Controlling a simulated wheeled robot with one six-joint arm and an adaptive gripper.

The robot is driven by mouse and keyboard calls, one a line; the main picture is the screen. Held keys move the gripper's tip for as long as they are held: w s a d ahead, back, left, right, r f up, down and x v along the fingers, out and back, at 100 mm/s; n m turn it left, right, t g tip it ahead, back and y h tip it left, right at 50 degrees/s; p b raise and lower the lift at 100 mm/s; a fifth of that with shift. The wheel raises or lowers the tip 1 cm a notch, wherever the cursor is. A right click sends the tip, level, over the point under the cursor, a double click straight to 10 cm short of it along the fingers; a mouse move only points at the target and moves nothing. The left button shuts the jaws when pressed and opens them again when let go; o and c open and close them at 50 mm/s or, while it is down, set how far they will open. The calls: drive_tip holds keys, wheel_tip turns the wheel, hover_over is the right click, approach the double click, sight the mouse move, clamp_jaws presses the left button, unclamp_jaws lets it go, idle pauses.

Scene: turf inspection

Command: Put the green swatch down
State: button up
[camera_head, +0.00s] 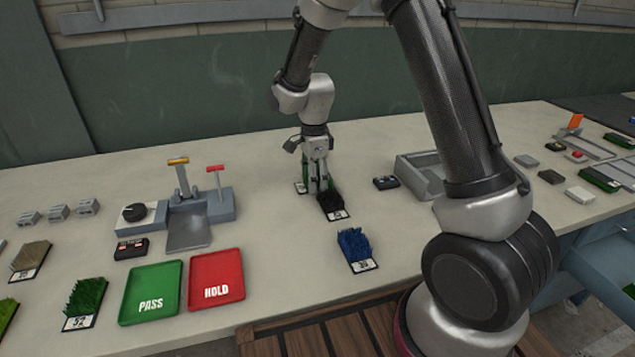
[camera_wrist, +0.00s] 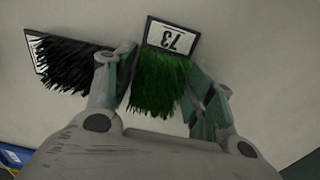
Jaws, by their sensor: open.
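The green swatch (camera_wrist: 160,80) with a label reading 73 shows between the fingers of my gripper (camera_wrist: 165,85) in the wrist view. The fingers stand apart on either side of it. In the head view my gripper (camera_head: 316,183) points down at the table, and the green swatch (camera_head: 301,186) is mostly hidden behind it. The swatch appears to be on the table surface. A black swatch (camera_head: 332,203) lies right beside the gripper; in the wrist view the black swatch (camera_wrist: 72,64) is close to the left finger.
A blue swatch (camera_head: 355,248) lies nearer the front. The green PASS tray (camera_head: 139,315) and red HOLD tray (camera_head: 232,293) are at the front left, with a grey test device (camera_head: 187,235) behind them. A grey open bin (camera_head: 420,176) stands right of the gripper.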

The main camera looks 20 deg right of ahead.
drive_tip(key=c, duration=0.4)
